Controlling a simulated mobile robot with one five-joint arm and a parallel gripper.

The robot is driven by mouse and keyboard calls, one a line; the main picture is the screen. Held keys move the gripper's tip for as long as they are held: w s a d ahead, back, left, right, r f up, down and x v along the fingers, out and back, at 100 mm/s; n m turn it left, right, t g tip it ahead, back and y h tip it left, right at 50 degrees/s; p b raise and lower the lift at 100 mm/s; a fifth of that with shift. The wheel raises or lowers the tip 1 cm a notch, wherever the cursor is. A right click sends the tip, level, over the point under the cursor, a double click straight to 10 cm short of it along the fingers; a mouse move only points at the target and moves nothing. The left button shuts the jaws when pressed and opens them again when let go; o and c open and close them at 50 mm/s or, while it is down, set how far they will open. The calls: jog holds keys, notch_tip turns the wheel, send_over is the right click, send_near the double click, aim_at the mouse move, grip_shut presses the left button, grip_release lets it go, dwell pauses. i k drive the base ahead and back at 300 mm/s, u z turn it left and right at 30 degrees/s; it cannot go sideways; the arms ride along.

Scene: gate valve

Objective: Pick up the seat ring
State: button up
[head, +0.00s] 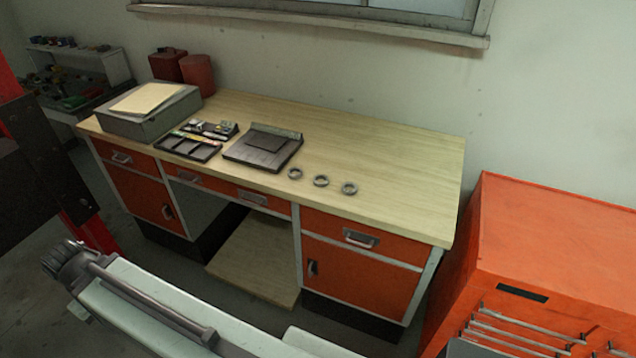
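Three small grey metal rings lie flat in a row near the front edge of the wooden workbench (390,150), right of its middle. They are a left ring (288,175), a middle ring (314,182) and a right ring (342,190). They look alike and lie apart from each other; I cannot tell which one is the seat ring. Nothing covers them. I do not see my gripper in this view.
A dark flat block (240,153) and a black compartment tray (184,148) with small items lie left of the rings. A grey box (140,125) and red canisters (198,76) stand further left. The bench's right end is clear. An orange cabinet (560,240) stands to the right.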

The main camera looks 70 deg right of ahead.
aim_at(348, 184)
jog(key=u, duration=1.45)
jog(key=i, duration=1.8)
jog(key=z, duration=3.9)
jog(key=i, duration=1)
jog(key=u, duration=0.1)
